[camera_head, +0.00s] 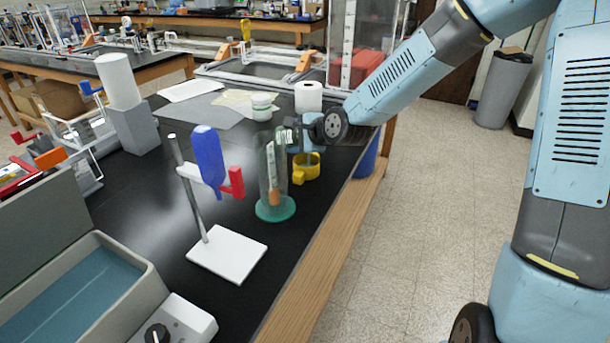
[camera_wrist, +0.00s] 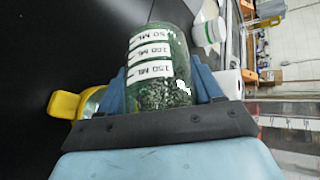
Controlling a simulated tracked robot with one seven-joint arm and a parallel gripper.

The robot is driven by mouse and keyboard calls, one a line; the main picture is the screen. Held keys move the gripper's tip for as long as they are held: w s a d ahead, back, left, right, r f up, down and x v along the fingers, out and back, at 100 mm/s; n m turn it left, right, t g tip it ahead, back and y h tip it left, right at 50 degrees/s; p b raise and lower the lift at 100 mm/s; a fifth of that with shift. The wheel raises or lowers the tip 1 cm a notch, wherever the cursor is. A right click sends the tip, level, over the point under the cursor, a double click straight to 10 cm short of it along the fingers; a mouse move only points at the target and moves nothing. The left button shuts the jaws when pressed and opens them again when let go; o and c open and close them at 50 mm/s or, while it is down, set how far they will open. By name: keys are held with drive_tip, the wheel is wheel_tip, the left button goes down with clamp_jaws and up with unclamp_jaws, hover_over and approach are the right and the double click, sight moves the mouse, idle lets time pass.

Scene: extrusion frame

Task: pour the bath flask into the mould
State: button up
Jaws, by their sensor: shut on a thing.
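A green, speckled flask with white volume labels (camera_wrist: 150,72) sits between the two blue fingers of my gripper (camera_wrist: 160,85) in the wrist view. The gripper is shut on it. In the head view my gripper (camera_head: 294,142) is beside a tall clear cylinder on a teal base (camera_head: 274,208), with an orange piece inside. The flask is largely hidden there, and its tilt is unclear. A yellow cup-like piece (camera_head: 306,168) stands just below the gripper; it also shows at left in the wrist view (camera_wrist: 66,104). I cannot tell which piece is the mould.
A stand with a white base (camera_head: 227,256), blue bottle (camera_head: 209,155) and red clamp (camera_head: 236,183) is in front of the cylinder. A water bath (camera_head: 148,290) fills the lower left. A white tub (camera_head: 262,106) and paper roll (camera_head: 308,97) stand behind. The wooden bench edge (camera_head: 335,235) is close on the right.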

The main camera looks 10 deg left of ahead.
drive_tip(key=shift+y+p, duration=0.3)
drive_tip(key=shift+p, duration=0.25)
drive_tip(key=shift+r+m+t+y, duration=0.3)
drive_tip(key=shift+t+y, duration=0.1)
drive_tip(key=shift+y, duration=0.2)
idle(0.9)
drive_tip(key=shift+s+d+f+t+y, duration=0.15)
drive_tip(key=shift+f+t+y, duration=0.15)
drive_tip(key=shift+f+y, duration=0.25)
idle(0.6)
drive_tip(key=shift+r+y, duration=0.1)
drive_tip(key=shift+y, duration=0.15)
idle(0.6)
drive_tip(key=shift+a+r+g+h, duration=0.2)
drive_tip(key=shift+r+g+h, duration=0.25)
drive_tip(key=shift+h, duration=0.45)
drive_tip(key=shift+f+g+h, duration=0.25)
drive_tip(key=shift+h, duration=0.45)
drive_tip(key=shift+w+r+h, duration=0.25)
drive_tip(key=shift+h, duration=0.15)
drive_tip(key=shift+d+f+n+g, duration=0.1)
drive_tip(key=shift+n+g, duration=0.2)
drive_tip(key=shift+n, duration=0.1)
